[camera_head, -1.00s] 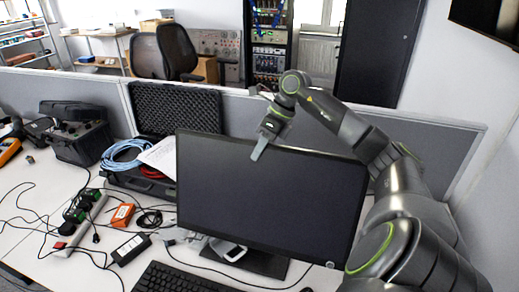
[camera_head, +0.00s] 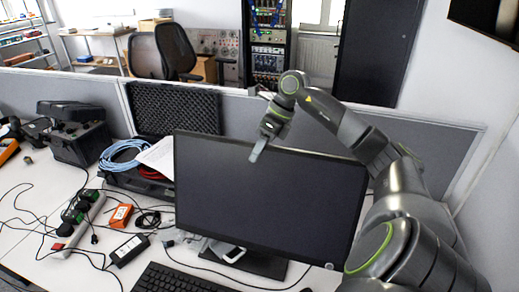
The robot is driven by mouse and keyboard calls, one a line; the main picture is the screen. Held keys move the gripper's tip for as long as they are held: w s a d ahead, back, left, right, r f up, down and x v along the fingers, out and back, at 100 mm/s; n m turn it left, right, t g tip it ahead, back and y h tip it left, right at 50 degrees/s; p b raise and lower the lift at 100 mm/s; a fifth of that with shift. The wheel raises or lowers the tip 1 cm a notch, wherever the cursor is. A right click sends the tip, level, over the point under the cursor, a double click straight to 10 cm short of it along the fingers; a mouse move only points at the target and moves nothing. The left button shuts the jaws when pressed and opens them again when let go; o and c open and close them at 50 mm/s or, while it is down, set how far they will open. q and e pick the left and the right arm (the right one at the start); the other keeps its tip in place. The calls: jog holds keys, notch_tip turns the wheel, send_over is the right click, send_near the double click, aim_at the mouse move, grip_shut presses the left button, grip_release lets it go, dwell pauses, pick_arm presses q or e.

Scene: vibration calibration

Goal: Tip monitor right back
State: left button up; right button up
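The black monitor (camera_head: 270,205) stands on its dark stand (camera_head: 256,263) at the middle of the desk, its dark screen facing me. My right arm comes in from the right and reaches over the monitor's top. My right gripper (camera_head: 256,154) is at the monitor's top edge, left of its middle; one finger shows in front of the screen's upper edge. Whether it touches the edge, and whether a second finger is behind the monitor, I cannot tell. My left gripper is not in view.
A keyboard (camera_head: 182,279) lies in front of the monitor. A power strip (camera_head: 78,222), orange box (camera_head: 121,216), black adapter (camera_head: 130,250) and loose cables cover the left of the desk. An open black case (camera_head: 178,110) and a grey partition (camera_head: 426,150) stand behind.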

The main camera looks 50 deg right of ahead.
jog(key=shift+d+r, duration=0.2)
jog(key=shift+r, duration=0.05)
jog(key=b+v, duration=0.2)
jog(key=v, duration=1.4)
jog(key=shift+s+r+b, duration=0.15)
jog(key=shift+r+b, duration=0.2)
jog(key=shift+r, duration=0.05)
jog(key=shift+c, duration=0.2)
